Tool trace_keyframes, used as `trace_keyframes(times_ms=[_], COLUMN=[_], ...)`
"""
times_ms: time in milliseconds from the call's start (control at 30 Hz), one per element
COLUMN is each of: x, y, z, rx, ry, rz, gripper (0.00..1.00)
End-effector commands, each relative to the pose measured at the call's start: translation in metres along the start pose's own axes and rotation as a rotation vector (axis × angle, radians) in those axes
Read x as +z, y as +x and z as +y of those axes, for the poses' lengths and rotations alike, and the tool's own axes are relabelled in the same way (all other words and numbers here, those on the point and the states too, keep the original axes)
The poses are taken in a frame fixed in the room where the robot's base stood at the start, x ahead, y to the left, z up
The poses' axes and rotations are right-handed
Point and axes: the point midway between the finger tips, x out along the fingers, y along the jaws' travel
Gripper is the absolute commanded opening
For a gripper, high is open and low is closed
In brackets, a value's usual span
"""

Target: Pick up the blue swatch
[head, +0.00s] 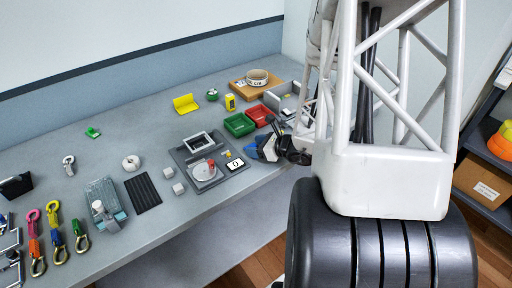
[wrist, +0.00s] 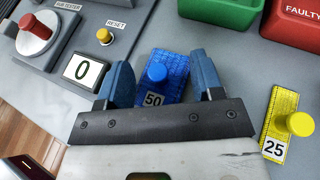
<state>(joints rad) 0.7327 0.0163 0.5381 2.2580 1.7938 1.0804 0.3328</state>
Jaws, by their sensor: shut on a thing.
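The blue swatch (wrist: 172,72) shows in the wrist view as a ribbed blue plate with a round blue knob and a label reading 50. My gripper (wrist: 165,85) has a blue-grey finger on each side of it and is shut on it. The swatch's lower end is hidden behind the gripper's dark front plate. I cannot tell whether it is clear of the table. In the head view my gripper (head: 262,150) is at the table's front edge, right of the grey tester; the swatch is hard to make out there.
A yellow swatch (wrist: 280,120) marked 25 lies right of my gripper. A green bin (wrist: 222,8) and a red bin (wrist: 296,20) marked FAULTY stand beyond. The tester (wrist: 62,42) with red knob, yellow reset button and display reading 0 is at left.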

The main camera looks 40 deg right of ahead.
Motion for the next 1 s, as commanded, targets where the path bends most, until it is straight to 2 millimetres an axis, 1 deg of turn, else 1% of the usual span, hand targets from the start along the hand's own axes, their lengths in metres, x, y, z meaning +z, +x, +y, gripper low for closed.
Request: trace_keyframes(times_ms=[33,67,100,133,167,267,433,467,1000], x=[0.001,0.002,0.004,0.005,0.006,0.013,0.032,0.032,0.018], y=[-0.001,-0.001,-0.002,-0.002,-0.003,-0.006,-0.013,-0.015,-0.073], z=[0.0,0.0,0.0,0.0,0.0,0.0,-0.001,0.002,0.077], rx=[0.0,0.0,0.0,0.0,0.0,-0.001,-0.001,-0.001,-0.002], ry=[0.0,0.0,0.0,0.0,0.0,-0.001,-0.004,-0.001,0.0], rz=[0.001,0.001,0.001,0.0,0.0,0.0,0.0,0.0,0.0], gripper=[0.31,0.26,0.06,0.06,0.0,0.0,0.0,0.0,0.0])
